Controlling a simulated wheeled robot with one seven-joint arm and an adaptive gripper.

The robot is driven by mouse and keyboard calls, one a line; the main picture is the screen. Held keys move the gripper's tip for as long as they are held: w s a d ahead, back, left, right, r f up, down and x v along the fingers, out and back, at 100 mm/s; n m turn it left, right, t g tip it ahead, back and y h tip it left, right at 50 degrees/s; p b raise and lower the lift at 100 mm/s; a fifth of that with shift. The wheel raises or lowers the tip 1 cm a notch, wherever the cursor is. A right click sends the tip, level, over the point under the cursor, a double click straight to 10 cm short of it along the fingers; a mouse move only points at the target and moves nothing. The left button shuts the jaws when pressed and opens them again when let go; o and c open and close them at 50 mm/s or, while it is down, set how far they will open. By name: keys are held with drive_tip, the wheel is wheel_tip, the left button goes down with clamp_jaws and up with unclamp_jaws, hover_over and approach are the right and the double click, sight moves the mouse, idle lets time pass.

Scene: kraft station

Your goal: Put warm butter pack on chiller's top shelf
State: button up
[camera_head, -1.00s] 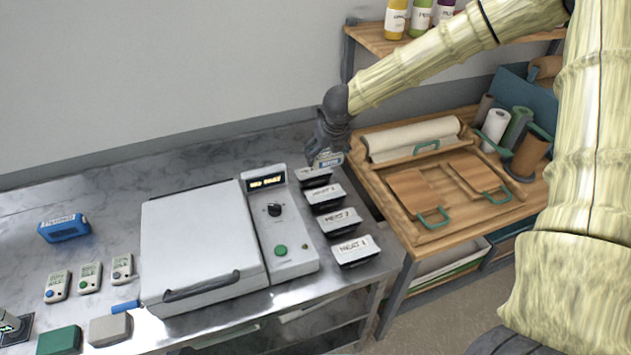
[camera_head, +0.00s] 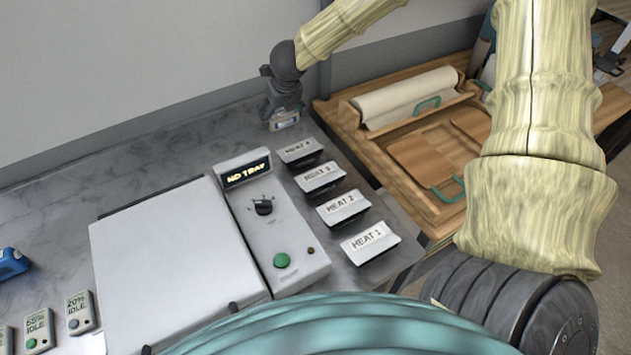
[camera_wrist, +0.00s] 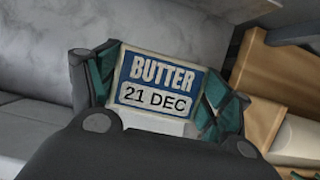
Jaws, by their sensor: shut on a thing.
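The butter pack (camera_wrist: 157,82) is blue and white and reads "BUTTER 21 DEC" in the wrist view. My gripper (camera_wrist: 160,95) is shut on it, with teal finger pads on both sides. In the head view the dark gripper (camera_head: 284,108) holds the pack (camera_head: 285,122) low at the back of the counter, behind the "HEAT 4" block. I cannot tell whether the pack touches the counter. The chiller and its top shelf are not recognisable in these views.
A grey machine with a "NO TRAY" display (camera_head: 246,173) stands on the metal counter (camera_head: 150,150). Several HEAT blocks (camera_head: 343,205) line its right side. A wooden bench (camera_head: 430,150) with a paper roll (camera_head: 405,97) is at the right. Small IDLE devices (camera_head: 80,312) sit at lower left.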

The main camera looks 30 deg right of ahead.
sight(282, 144)
drive_tip(key=shift+w+f, duration=0.2)
drive_tip(key=shift+f, duration=0.35)
drive_tip(key=shift+f+p, duration=1.2)
drive_tip(key=shift+f, duration=3.4)
drive_tip(key=shift+s+f, duration=0.1)
drive_tip(key=o, duration=1.2)
